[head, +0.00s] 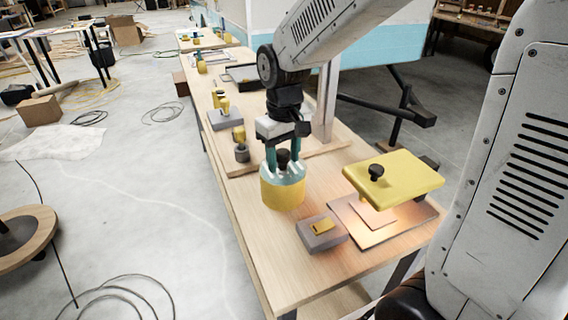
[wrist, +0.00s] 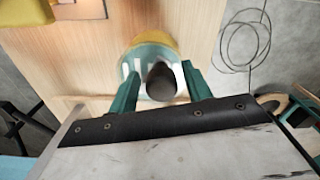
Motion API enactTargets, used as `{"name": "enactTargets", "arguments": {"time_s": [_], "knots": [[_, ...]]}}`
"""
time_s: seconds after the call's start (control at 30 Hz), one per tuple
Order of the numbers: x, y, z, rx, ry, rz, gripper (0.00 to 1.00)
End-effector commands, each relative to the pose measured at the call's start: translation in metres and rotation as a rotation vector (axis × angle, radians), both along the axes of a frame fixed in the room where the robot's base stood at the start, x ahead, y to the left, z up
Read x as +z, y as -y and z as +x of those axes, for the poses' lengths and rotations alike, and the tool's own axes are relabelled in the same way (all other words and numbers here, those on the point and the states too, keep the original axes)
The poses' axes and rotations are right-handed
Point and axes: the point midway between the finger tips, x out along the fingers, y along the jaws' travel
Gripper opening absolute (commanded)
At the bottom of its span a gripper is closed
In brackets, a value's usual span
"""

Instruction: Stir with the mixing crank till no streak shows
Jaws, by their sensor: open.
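A yellow round pot (head: 282,193) with a teal top stands on the wooden bench. A dark rounded knob (head: 283,157) rises from its top; it looks like the mixing crank's handle. The knob also shows in the wrist view (wrist: 161,82), above the teal and yellow pot (wrist: 148,46). Pale white marks show on the teal top; I cannot tell whether they are streaks or part of the pot. My gripper (head: 285,166) points down over the pot, its teal fingers open on either side of the knob. In the wrist view, my gripper (wrist: 160,92) shows gaps beside the knob.
A yellow plate with a black knob (head: 392,175) stands above a copper-coloured sheet (head: 372,222) to the right. A grey block with a yellow piece (head: 321,233) is near the pot. Several yellow and grey fixtures line the bench behind. The bench's left edge (head: 238,230) is close.

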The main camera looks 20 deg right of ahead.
Motion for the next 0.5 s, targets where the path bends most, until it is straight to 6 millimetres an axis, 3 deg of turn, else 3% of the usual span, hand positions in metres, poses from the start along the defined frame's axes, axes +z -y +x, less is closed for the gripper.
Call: {"name": "enactTargets", "arguments": {"time_s": [0.17,0.5], "knots": [[0.004,0.0,0.0,0.0,0.001,0.0,0.49],[0.031,0.0,0.0,0.0,0.002,0.0,0.49]]}}
